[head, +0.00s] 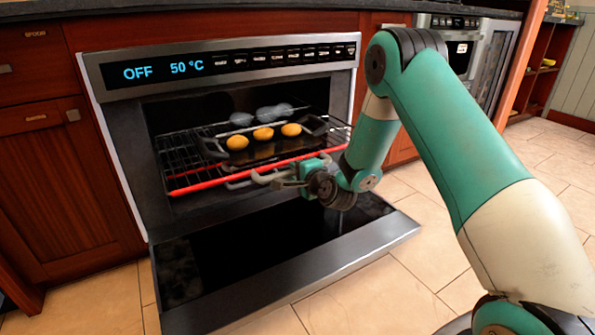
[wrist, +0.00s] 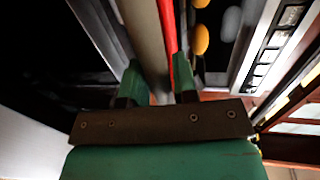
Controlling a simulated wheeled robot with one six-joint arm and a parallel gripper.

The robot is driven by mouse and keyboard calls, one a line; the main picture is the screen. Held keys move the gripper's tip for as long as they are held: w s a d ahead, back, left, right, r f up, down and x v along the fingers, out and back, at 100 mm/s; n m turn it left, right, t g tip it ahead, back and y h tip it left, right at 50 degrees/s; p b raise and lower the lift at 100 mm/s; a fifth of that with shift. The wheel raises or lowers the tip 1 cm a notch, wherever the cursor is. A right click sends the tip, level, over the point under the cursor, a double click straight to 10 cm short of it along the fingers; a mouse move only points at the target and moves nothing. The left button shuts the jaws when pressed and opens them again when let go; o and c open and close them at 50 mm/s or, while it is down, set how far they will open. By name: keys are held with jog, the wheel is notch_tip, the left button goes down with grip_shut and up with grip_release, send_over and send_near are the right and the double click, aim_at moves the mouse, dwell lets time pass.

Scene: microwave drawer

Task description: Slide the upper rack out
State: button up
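The upper rack (head: 180,161) is a dark wire rack with a red front bar, inside the open oven. It sticks out a little past the oven's front and carries a dark tray (head: 262,152) with yellow and grey round items. My gripper (head: 284,178) is at the rack's front, just below the red bar. In the wrist view my gripper (wrist: 160,82) has its two green fingers apart, with a pale bar (wrist: 146,30) running between them. The red bar (wrist: 181,68) runs beside the right finger. Whether the fingers press on the pale bar is not clear.
The oven door (head: 290,262) is folded down flat below my gripper. The oven's control panel (head: 225,65) reads OFF and 50 °C. Wooden cabinets (head: 55,190) stand on the left. The tiled floor (head: 375,300) in front is clear.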

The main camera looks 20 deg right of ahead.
jog(key=shift+o, duration=1.3)
jog(key=shift+s, duration=0.5)
jog(key=b+v, duration=1.6)
jog(key=b, duration=0.4)
jog(key=shift+r, duration=0.15)
jog(key=shift+s, duration=0.1)
